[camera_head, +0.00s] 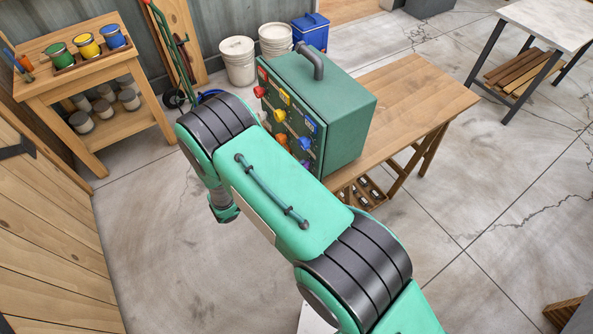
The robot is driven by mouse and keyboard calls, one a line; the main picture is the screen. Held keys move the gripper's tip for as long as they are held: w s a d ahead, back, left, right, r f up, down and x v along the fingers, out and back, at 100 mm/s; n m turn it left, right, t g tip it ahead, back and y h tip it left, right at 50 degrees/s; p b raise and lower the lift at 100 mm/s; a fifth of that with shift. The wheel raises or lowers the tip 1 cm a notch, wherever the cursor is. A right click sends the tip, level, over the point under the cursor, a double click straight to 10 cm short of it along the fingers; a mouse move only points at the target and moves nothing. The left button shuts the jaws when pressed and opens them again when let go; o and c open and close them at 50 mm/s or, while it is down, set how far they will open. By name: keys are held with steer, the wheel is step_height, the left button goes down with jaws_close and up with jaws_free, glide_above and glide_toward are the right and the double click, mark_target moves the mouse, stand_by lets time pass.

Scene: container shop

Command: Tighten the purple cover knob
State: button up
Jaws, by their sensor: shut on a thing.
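The green cabinet box (338,118) stands on the wooden bench, with its panel of coloured knobs facing left. The purple cover knob (305,164) shows only in part low on the panel, just above my arm's upper edge. A red knob (260,92), a yellow knob (279,115), an orange knob (282,139) and a blue knob (304,142) are above it. My arm crosses in front and hides the panel's lower part. My wrist parts hang down left of the panel.
The wooden bench (420,85) has bare top right of the cabinet. A small wooden table (65,55) with paint cans stands at upper left. White buckets (237,62) and a blue cooler (311,32) stand behind. A white-topped table (550,22) is at upper right. The floor is open at right.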

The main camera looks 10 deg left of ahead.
stand_by(0.3)
steer(key=o, duration=1.2)
steer(key=shift+s+a, duration=0.1)
steer(key=v, duration=1.1)
steer(key=shift+s+a, duration=0.2)
steer(key=shift+s, duration=0.05)
